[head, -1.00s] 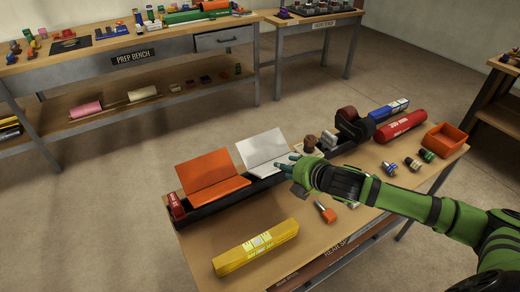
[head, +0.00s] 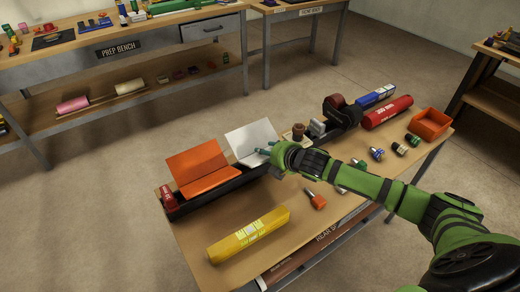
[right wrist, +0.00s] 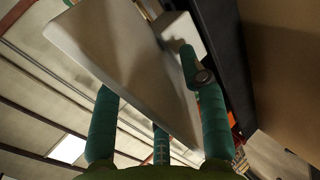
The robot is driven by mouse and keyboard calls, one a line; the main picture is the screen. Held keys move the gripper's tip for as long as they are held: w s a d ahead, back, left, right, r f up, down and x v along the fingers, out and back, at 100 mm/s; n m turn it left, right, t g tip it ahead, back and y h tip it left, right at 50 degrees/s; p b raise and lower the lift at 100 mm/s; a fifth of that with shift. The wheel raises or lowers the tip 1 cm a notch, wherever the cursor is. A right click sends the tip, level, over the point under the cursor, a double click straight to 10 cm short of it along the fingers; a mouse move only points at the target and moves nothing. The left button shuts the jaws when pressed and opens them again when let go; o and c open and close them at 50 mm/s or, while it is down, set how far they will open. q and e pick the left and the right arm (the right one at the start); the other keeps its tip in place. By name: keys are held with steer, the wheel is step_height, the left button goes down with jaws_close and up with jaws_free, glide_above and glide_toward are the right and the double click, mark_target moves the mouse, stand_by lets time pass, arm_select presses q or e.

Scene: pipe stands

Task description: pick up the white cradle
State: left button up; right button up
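The white cradle (head: 250,137) is a folded, V-shaped plate. It sits in the long dark rail on the front table, beside the orange cradle (head: 197,165). My right gripper (head: 265,148) is at its right edge, with green fingers reaching toward it. In the right wrist view the white cradle (right wrist: 120,40) fills the upper left. The fingers of my right gripper (right wrist: 150,76) stand apart on both sides of the plate; firm contact cannot be made out. My left gripper is not in view.
A yellow box (head: 248,234) and an orange-tipped part (head: 315,199) lie on the table in front. Right of the cradle stand a brown part (head: 298,132) and small grey blocks (head: 318,127). A red cylinder (head: 387,112) and an orange bin (head: 430,124) are farther right.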

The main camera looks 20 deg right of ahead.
jaws_close()
steer(key=shift+r, duration=0.1)
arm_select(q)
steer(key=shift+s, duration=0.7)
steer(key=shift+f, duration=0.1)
arm_select(e)
steer(key=shift+w+r, duration=0.1)
steer(key=shift+r, duration=0.05)
